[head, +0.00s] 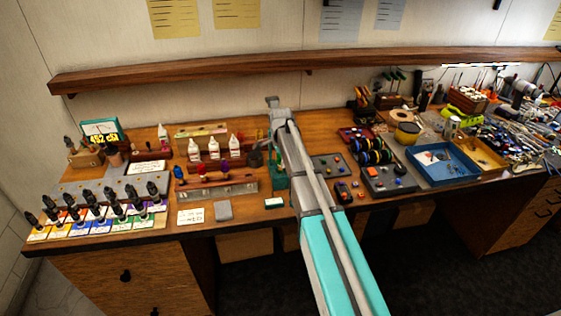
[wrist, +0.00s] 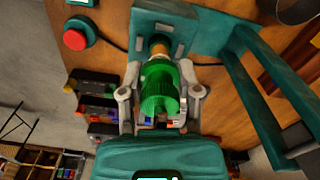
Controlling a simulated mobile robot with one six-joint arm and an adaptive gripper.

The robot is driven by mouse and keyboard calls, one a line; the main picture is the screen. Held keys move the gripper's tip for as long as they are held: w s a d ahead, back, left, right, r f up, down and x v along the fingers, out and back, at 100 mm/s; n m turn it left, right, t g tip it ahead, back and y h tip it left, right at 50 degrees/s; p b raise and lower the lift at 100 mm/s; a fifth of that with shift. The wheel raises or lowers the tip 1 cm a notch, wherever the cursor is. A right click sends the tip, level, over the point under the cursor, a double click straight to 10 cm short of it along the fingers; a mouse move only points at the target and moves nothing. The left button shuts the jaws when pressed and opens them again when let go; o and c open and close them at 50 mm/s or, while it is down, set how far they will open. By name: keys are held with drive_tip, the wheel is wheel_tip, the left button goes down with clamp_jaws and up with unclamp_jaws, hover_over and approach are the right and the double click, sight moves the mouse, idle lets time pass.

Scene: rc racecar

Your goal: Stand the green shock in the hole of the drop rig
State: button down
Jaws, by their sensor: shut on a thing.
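In the wrist view my gripper (wrist: 161,94) is shut on the green shock (wrist: 160,85), with one finger on each side of its ribbed green body. The shock's far end, with a brownish-gold part, meets the teal base of the drop rig (wrist: 185,28). I cannot tell whether that end is in the hole or only above it. The rig's teal uprights run along the right of the wrist view. In the head view the drop rig (head: 279,181) shows partly behind my arm, which hides the green shock and my gripper.
In the head view a rack with coloured shocks (head: 204,172) stands left of the rig. A shelf (head: 200,73) runs above.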

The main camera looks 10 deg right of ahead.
drive_tip(key=shift+f, duration=0.1)
idle(0.3)
drive_tip(key=shift+c, duration=1.1)
unclamp_jaws()
wheel_tip(320, 180, up, 10)
drive_tip(key=p, duration=1)
drive_tip(key=shift+r, duration=0.2)
idle(0.4)
drive_tip(key=s+f+n+b, duration=0.4)
drive_tip(key=s+n, duration=0.3)
drive_tip(key=s, duration=0.7)
drive_tip(key=s+f+n+b, duration=0.5)
drive_tip(key=s+n, duration=0.3)
drive_tip(key=s, duration=0.7)
drive_tip(key=shift+f, duration=0.2)
drive_tip(key=shift+a, duration=0.1)
